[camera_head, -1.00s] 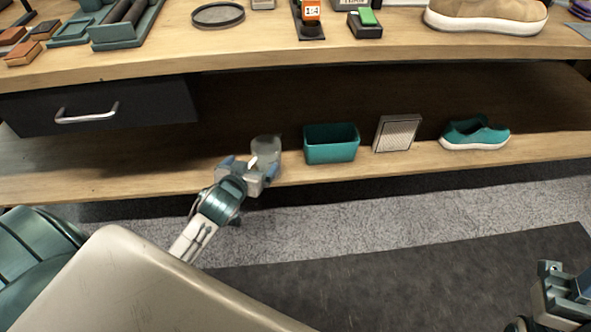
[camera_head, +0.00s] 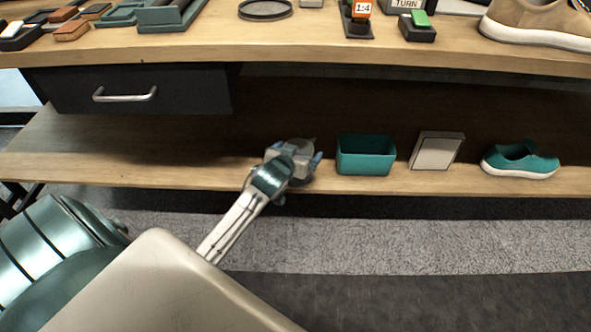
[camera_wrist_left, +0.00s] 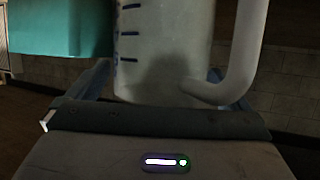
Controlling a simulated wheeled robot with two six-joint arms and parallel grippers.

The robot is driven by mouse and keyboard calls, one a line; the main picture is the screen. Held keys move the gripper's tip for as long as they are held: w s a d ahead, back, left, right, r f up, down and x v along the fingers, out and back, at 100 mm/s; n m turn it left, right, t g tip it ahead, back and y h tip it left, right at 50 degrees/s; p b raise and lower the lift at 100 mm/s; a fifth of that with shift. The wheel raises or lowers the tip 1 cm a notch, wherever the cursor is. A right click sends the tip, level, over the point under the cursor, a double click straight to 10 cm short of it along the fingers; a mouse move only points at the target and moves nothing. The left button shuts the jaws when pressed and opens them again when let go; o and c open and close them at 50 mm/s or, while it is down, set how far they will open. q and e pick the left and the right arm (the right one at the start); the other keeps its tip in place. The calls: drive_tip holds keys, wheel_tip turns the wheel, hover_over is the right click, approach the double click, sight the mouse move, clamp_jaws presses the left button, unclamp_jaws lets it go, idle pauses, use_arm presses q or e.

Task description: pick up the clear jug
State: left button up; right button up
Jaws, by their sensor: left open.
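The clear jug (camera_wrist_left: 165,45) fills the middle of the left wrist view, pale and see-through with dark measuring marks and a curved handle on the right. In the head view only a bit of the jug (camera_head: 303,145) shows on the lower shelf, mostly hidden by my left gripper (camera_head: 295,165). My left gripper is open, and its fingers (camera_wrist_left: 155,92) stand to either side of the jug's lower part. I cannot tell whether they touch it. My right gripper is outside both current views.
A teal bin (camera_head: 366,158) stands right of the jug on the lower shelf (camera_head: 120,168). Further right are a pale framed panel (camera_head: 436,152) and a teal shoe (camera_head: 520,162). The bench top (camera_head: 300,42) and a dark drawer (camera_head: 140,92) overhang the shelf.

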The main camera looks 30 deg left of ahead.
use_arm(q)
drive_tip(key=c, duration=1.3)
drive_tip(key=shift+o, duration=0.2)
drive_tip(key=shift+r, duration=0.15)
